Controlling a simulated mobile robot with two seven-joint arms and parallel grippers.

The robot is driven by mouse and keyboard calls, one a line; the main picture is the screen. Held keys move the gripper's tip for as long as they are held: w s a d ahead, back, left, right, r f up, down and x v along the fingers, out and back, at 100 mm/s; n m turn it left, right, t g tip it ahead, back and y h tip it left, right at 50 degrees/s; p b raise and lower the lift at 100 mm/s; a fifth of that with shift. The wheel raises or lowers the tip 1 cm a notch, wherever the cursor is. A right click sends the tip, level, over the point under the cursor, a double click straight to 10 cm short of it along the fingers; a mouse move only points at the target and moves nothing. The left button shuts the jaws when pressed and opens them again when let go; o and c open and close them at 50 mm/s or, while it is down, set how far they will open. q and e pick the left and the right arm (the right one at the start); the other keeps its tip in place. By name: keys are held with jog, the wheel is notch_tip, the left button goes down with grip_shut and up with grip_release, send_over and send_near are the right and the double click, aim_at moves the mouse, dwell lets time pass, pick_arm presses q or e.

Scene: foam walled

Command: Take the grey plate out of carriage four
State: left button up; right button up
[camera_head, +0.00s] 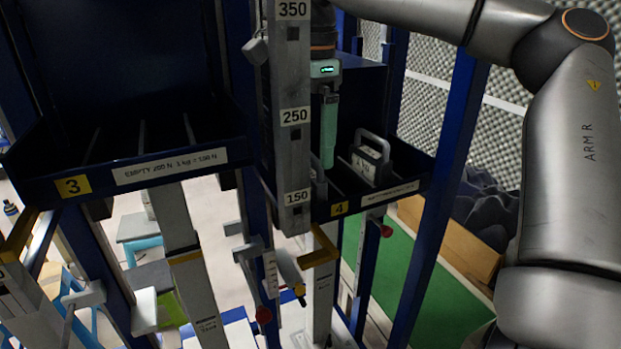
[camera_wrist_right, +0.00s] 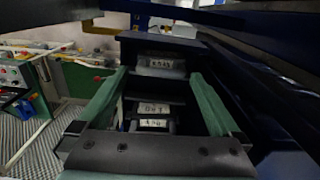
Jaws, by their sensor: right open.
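Carriage four (camera_head: 340,208) is a dark blue tray with a yellow "4" label, right of the numbered grey post. A grey plate (camera_head: 370,160) with a loop handle and a white label stands upright in it. Another grey piece (camera_head: 318,184) shows left of it, partly hidden by the post. My right gripper (camera_head: 328,160) points down over the carriage, left of the handled plate, with green fingers. In the wrist view its fingers (camera_wrist_right: 158,85) are spread, with several labelled pieces (camera_wrist_right: 160,66) visible between and beyond them. I cannot tell which is the handled plate. Nothing is gripped. My left gripper is out of view.
Carriage three (camera_head: 72,186), with dividers, is at the left. The grey post (camera_head: 293,120) stands close in front of my right gripper. A blue upright (camera_head: 440,180) stands right of carriage four. A green floor area (camera_head: 420,270) lies below.

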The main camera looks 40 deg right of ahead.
aim_at(319, 185)
jog(key=shift+w+f, duration=0.1)
jog(key=shift+f, duration=3.4)
jog(key=shift+r, duration=0.1)
grip_shut()
